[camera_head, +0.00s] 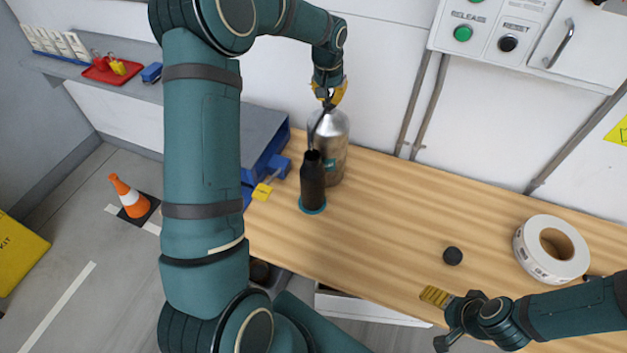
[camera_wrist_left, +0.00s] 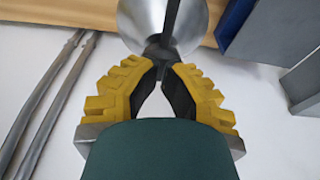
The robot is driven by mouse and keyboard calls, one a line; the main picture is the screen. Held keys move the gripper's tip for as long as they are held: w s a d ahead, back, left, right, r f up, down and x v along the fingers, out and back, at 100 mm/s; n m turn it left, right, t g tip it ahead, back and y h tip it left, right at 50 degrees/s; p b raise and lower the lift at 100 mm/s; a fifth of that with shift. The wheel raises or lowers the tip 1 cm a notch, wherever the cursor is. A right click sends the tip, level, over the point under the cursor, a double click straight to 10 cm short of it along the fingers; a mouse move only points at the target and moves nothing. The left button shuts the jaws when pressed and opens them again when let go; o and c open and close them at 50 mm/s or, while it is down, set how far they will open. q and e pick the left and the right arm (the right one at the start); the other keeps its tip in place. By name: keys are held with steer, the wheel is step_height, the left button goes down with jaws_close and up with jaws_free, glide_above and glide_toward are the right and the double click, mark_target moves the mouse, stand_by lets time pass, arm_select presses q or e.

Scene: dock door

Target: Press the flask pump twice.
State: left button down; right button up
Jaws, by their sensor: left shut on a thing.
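The silver metal flask (camera_head: 331,160) stands upright on the wooden bench near the back wall. Its dark pump (camera_head: 319,122) has a long thin spout that reaches down toward the front left. My left gripper (camera_head: 329,100) is above the flask, its yellow-padded fingers shut on the pump's top. In the left wrist view the fingertips (camera_wrist_left: 160,66) meet at the dark pump (camera_wrist_left: 170,25), with the silver flask (camera_wrist_left: 136,18) beyond. The gripper hides part of the pump head. My right gripper (camera_head: 440,320) is open and empty over the bench's front edge.
A dark bottle (camera_head: 313,185) stands on a blue ring just in front of the flask. A blue-grey box (camera_head: 262,135) is to its left. A black puck (camera_head: 452,256) and a white tape roll (camera_head: 552,250) lie right. The middle of the bench (camera_head: 400,220) is clear.

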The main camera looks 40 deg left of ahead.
arm_select(q)
steer(key=shift+r, duration=0.1)
steer(key=shift+w+p+v, duration=0.2)
steer(key=shift+p+v, duration=0.6)
steer(key=shift+v, duration=0.25)
steer(key=shift+w+p+v, duration=0.25)
steer(key=shift+p+v, duration=0.5)
steer(key=shift+v, duration=0.35)
steer(key=shift+a+r, duration=0.1)
steer(key=shift+r, duration=0.1)
steer(key=p+v, duration=0.2)
steer(key=w+p+v, duration=0.1)
steer(key=p+v, duration=0.1)
steer(key=v, duration=0.1)
steer(key=shift+a+r, duration=0.15)
steer(key=shift+r, duration=0.3)
